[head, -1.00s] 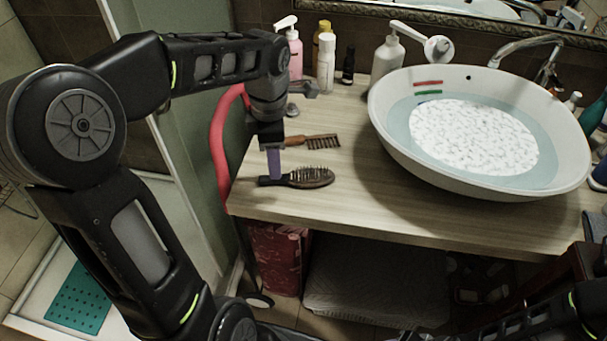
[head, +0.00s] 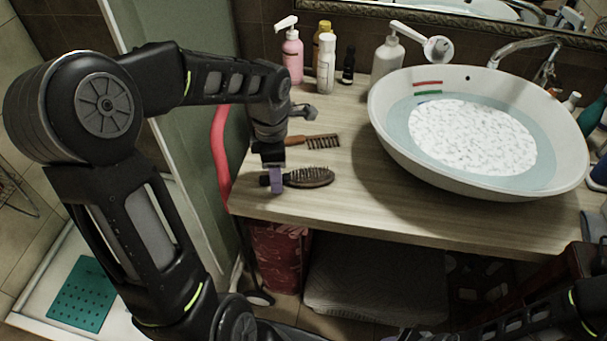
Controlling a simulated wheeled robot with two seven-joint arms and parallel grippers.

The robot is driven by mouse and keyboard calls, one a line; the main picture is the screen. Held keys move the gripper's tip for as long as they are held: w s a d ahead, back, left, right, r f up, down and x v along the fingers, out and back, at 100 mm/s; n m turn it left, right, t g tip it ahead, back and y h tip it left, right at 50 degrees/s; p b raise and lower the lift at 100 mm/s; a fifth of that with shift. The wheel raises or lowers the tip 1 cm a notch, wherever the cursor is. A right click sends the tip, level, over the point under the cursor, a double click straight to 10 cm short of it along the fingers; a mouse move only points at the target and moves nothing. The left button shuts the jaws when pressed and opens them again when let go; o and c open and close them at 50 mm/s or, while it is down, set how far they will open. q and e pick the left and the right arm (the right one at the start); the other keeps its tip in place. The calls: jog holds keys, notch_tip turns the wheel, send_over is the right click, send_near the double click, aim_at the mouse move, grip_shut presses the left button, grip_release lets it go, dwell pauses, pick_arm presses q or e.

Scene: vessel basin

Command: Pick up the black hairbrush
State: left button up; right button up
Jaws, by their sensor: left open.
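The black hairbrush (head: 312,177) lies on the wooden counter near its front left edge, bristles up, its head to the right. My left gripper (head: 276,183) points down over the brush's handle. It is open, with a purple finger in front of the handle, which hides part of it. Whether the fingers touch the handle cannot be told. My right gripper is not in view; only part of my right arm shows at the bottom right.
A white basin (head: 385,130) with water fills the counter's right side. Bottles, including a pink one (head: 292,58), stand at the back. The counter (head: 400,213) is bare in front of the basin.

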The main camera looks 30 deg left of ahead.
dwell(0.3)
pick_arm(q)
grip_shut()
dwell(0.3)
